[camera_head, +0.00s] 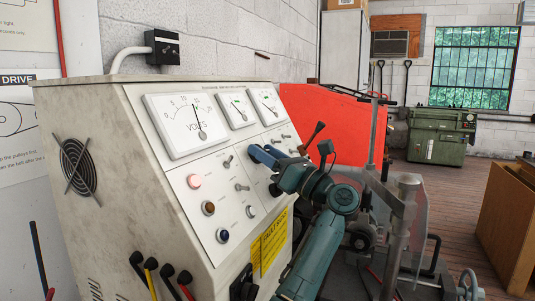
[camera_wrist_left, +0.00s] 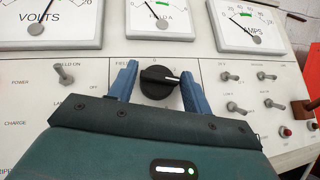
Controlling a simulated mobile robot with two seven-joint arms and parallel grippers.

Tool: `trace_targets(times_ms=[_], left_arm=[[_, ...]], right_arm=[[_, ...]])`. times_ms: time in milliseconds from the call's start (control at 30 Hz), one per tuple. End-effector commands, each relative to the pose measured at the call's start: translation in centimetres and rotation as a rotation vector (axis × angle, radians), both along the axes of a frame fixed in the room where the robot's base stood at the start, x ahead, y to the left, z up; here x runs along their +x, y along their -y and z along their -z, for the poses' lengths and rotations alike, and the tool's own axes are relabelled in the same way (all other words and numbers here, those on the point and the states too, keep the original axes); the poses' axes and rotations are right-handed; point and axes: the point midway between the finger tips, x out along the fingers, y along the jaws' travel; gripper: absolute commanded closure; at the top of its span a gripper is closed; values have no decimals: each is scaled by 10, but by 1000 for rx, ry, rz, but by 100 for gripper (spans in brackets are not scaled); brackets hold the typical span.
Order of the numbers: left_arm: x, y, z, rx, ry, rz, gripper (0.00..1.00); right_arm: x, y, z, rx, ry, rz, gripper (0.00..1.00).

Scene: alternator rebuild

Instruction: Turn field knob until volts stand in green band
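The black field knob (camera_wrist_left: 158,82) sits on the sloped panel, with its white pointer line towards the right in the left wrist view. My left gripper (camera_wrist_left: 158,76) has its blue fingers apart, one on each side of the knob; contact cannot be told. In the head view the left gripper (camera_head: 264,155) reaches the panel and hides the knob. The volts meter (camera_head: 183,122) has its needle nearly upright, leaning slightly left. Whether the needle is in the green band is too small to tell. The volts meter is cut off in the left wrist view (camera_wrist_left: 40,30). My right gripper is not in view.
Two more meters, field amps (camera_head: 237,108) and amps (camera_head: 266,104), stand beside the volts meter. Toggle switches (camera_wrist_left: 64,73) flank the knob. A lit red lamp (camera_head: 194,181) is on the panel. A metal post (camera_head: 402,230) stands to the right of my arm.

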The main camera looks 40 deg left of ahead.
Motion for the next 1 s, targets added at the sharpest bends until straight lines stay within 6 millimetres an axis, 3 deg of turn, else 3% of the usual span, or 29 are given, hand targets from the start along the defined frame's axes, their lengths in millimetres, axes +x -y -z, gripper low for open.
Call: trace_targets(times_ms=[367, 733, 1000], left_arm=[[0, 0, 0, 0, 0, 1, 81], [-1, 1, -2, -22, -58, 39, 81], [-3, 2, -5, -76, -220, 140, 81]], right_arm=[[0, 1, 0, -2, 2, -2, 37], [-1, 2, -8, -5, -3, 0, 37], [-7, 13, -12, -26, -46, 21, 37]])
